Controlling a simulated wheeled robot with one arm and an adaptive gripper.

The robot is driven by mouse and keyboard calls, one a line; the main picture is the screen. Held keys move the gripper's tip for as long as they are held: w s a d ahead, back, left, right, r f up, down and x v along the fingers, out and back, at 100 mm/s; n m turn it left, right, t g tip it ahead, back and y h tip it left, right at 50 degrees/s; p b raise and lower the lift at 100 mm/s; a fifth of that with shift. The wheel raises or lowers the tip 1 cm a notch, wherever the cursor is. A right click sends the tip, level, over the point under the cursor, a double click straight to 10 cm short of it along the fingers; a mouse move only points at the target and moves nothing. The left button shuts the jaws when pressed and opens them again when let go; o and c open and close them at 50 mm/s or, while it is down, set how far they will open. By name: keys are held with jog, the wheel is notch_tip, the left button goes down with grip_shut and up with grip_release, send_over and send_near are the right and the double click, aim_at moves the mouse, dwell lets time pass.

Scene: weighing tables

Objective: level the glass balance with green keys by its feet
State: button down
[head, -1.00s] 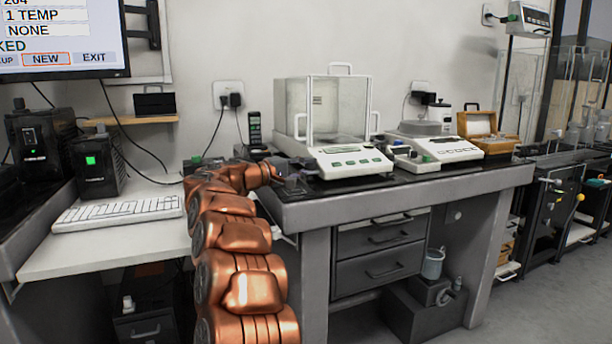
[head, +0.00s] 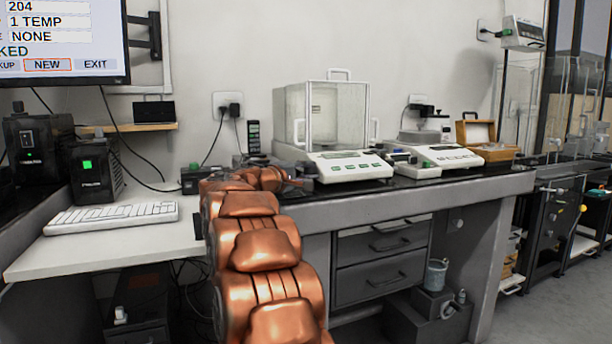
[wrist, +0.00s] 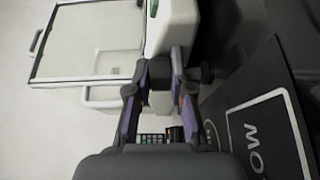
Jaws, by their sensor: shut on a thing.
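The glass balance with green keys (head: 350,172) stands on the dark bench top, with a clear draught shield behind its sloped key panel. Its white body also shows in the wrist view (wrist: 178,27). My gripper (head: 303,181) is low at the balance's front left corner. In the wrist view my gripper (wrist: 160,78) has its two fingers closed around a small dark levelling foot (wrist: 160,72) under the body's edge. I cannot make out a level bubble.
A second balance (head: 450,155) stands to the right, with a wooden box (head: 488,140) beyond it. A dark mat with white lettering (wrist: 265,125) lies beside my gripper. A keyboard (head: 110,217) is on the lower white desk at left.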

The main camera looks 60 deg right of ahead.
dwell(0.5)
jog(key=c, duration=1)
grip_release()
jog(key=shift+c, duration=0.2)
jog(key=a, duration=0.8)
jog(key=w+a, duration=0.1)
jog(key=a, duration=0.3)
